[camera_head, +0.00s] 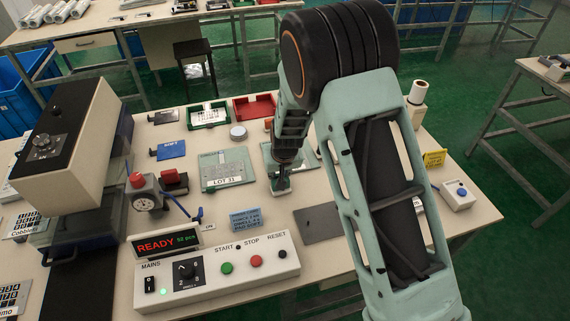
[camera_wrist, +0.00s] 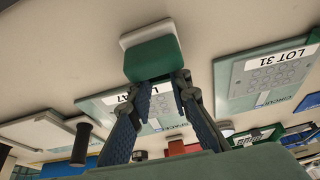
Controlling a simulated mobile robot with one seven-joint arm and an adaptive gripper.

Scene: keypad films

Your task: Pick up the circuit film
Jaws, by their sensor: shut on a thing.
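My gripper (camera_head: 281,178) is shut on a small green block with a white layer (camera_wrist: 152,58), in front of the fingertips (camera_wrist: 155,90) in the wrist view. In the head view it is at the near part of the spacer tray (camera_head: 272,157); whether the block touches anything is unclear. The circuit film (camera_head: 226,162) lies as a pale, dotted sheet in the LOT 31 tray (camera_head: 228,186), left of my gripper. In the wrist view this film (camera_wrist: 268,75) is upside down at the right, with a partly readable "CIRCUI" label.
The control box (camera_head: 218,273) and a blue card (camera_head: 246,220) stand nearer. A press (camera_head: 62,130) is at the left. A red tray (camera_head: 255,107), a green tray (camera_head: 208,115) and a white round piece (camera_head: 238,132) are behind. A grey plate (camera_head: 318,222) lies right of the card.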

